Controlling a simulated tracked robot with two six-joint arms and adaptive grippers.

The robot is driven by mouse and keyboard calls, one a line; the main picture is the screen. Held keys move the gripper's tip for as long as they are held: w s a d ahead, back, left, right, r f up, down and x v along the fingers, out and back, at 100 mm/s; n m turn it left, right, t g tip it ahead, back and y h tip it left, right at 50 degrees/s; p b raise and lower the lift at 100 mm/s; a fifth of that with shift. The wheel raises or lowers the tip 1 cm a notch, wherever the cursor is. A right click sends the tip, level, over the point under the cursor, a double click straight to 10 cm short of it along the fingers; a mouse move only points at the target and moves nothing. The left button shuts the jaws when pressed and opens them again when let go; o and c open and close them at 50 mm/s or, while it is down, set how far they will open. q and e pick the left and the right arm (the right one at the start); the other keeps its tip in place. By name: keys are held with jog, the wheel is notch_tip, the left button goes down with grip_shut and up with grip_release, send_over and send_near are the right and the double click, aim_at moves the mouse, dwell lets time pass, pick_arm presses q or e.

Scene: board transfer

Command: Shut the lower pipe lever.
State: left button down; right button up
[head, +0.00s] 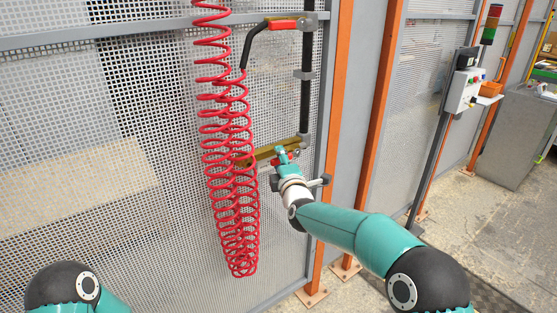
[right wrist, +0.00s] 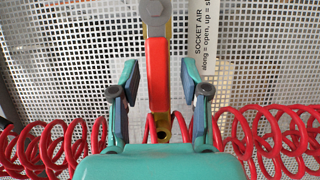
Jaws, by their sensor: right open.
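The lower pipe lever (right wrist: 158,75) is a red bar on a grey pivot. In the right wrist view it lies along the brass pipe (right wrist: 173,20), between my right gripper's (right wrist: 159,72) two fingers, with a gap on both sides. In the head view the brass pipe (head: 264,155) branches left from the black upright pipe, and my right gripper (head: 284,155) is at it. My right gripper is open and hides most of the lower lever (head: 275,162) there. Only part of my left arm shows at the bottom left; its gripper is out of view.
A red coiled hose (head: 238,215) hangs just left of the right gripper. An upper red lever (head: 283,24) sits above on the black pipe (head: 306,90). A white label (right wrist: 209,50) reads "SOCKET AIR". Mesh panels (head: 60,130) stand behind; a control box (head: 463,92) is at the right.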

grip_shut()
